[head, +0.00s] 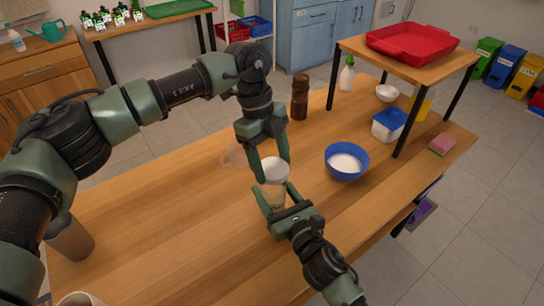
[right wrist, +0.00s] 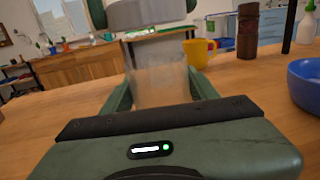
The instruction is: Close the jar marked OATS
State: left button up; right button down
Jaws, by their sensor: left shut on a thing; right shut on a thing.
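A clear jar (head: 271,195) with pale contents stands on the wooden table, near the middle of the head view. My right gripper (head: 275,201) is shut around its body from the near side. In the right wrist view the jar (right wrist: 160,78) is between the two fingers. A white round lid (head: 275,171) is just above the jar, and my left gripper (head: 270,165) is shut on it from above. The lid (right wrist: 155,14) shows at the top of the right wrist view. No OATS marking is readable.
A blue bowl (head: 347,161) of white contents stands right of the jar. A dark brown bottle (head: 299,98) stands behind. A raised shelf (head: 350,46) bears a red tray (head: 412,44).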

aim_at(273, 198)
dwell(0.5)
pick_arm(q)
jog(key=shift+f, duration=0.9)
jog(key=shift+f, duration=0.6)
